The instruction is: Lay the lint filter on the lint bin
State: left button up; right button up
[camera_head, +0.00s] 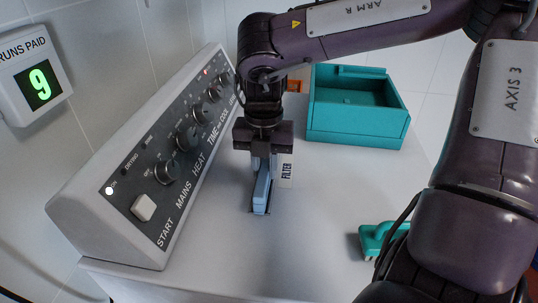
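The lint filter (262,190) is a narrow light-blue piece standing upright in a slot in the white top, beside a white label reading FILTER (287,171). My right gripper (264,165) points straight down over it, with its fingers at the filter's upper part. The fingers and the filter overlap in view, so I cannot tell whether they grip it. The lint bin (357,135) looks to be the teal open-topped box at the back right, apart from the gripper. My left gripper is out of view.
A sloped control panel (150,190) with several knobs and a START button (143,207) rises close on the left. A teal brush (378,240) lies at the front right. A small orange item (294,86) sits behind my wrist. The white top (340,185) between filter and bin is clear.

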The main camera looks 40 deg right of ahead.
grip_shut()
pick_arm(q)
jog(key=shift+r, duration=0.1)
pick_arm(e)
jog(key=shift+r, duration=0.15)
